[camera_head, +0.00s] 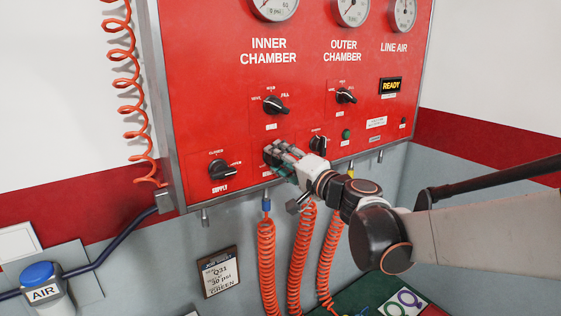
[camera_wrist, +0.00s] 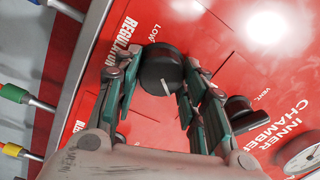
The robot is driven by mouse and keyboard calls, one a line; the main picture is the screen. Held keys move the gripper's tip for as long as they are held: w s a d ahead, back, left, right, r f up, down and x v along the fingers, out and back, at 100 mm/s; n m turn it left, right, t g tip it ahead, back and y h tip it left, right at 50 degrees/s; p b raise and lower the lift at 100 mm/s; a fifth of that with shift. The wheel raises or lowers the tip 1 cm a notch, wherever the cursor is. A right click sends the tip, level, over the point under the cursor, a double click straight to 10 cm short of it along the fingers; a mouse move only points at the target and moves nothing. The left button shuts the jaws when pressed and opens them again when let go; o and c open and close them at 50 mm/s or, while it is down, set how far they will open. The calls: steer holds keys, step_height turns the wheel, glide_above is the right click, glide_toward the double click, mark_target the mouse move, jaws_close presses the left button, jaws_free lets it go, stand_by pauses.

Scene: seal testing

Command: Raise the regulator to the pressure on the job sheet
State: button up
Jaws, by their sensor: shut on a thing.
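The regulator knob (camera_wrist: 160,62) is a round dark knob with a pale pointer line. It sits on the red panel beside the printed words REGULATOR and LOW in the wrist view. My gripper (camera_wrist: 161,76) is shut on it, with green-padded fingers on both sides. In the head view my gripper (camera_head: 279,157) reaches the panel's lower row and mostly hides the knob. The job sheet (camera_head: 218,272) hangs on the wall below and seems to read 30 psi and GREEN. The line air gauge (camera_head: 403,14) is at the top right, cut off, its reading too small to tell.
The supply knob (camera_head: 220,170) is left of my gripper, and another knob (camera_head: 318,145) is close on its right. The inner chamber knob (camera_head: 276,105) is above. Orange coiled hoses (camera_head: 267,265) hang below the panel. A display (camera_head: 391,86) reads READY.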

stand_by(0.3)
steer(key=o, duration=1.1)
steer(key=shift+w, duration=0.1)
steer(key=shift+c, duration=0.2)
steer(key=v, duration=1.2)
stand_by(0.3)
